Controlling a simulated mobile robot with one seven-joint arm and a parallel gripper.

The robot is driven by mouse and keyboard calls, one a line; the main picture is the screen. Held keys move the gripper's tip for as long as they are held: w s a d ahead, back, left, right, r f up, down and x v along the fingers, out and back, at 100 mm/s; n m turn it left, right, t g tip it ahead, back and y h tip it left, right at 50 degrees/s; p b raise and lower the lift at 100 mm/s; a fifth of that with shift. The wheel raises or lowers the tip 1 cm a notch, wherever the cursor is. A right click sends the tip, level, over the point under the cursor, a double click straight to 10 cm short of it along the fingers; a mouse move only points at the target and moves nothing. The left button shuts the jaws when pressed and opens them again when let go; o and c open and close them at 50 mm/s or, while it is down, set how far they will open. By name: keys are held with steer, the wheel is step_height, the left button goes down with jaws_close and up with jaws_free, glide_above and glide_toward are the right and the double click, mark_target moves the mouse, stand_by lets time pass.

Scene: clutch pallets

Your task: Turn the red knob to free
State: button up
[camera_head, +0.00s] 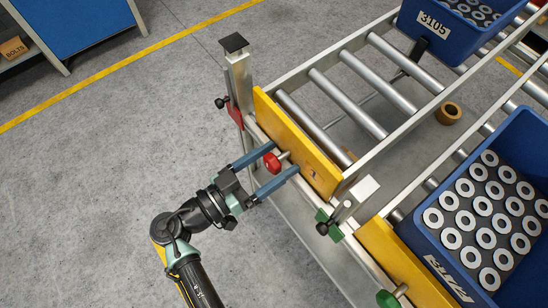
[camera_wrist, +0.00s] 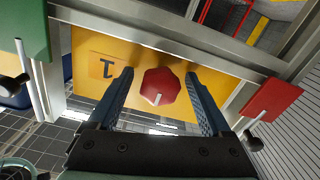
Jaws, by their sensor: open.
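The red knob (camera_head: 271,162) sticks out on a short shaft from the yellow end board (camera_head: 297,143) of the left roller lane. In the wrist view the knob (camera_wrist: 161,84) is many-sided, with a short white mark near its lower edge in the picture. My gripper (camera_head: 284,157) is open, with one blue finger on each side of the knob. In the wrist view my gripper (camera_wrist: 159,73) shows a gap between each finger and the knob. The board bears a dark "1" label (camera_wrist: 104,67). I cannot read any free or locked marking.
A red plate (camera_head: 235,114) with a black handle is on the post left of the knob. A green plate (camera_head: 328,224) is on the other side. A green knob (camera_head: 388,299) is on the neighbouring lane. A blue crate (camera_head: 412,224) holds several metal rings. Open floor lies left.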

jaws_close()
stand_by(0.4)
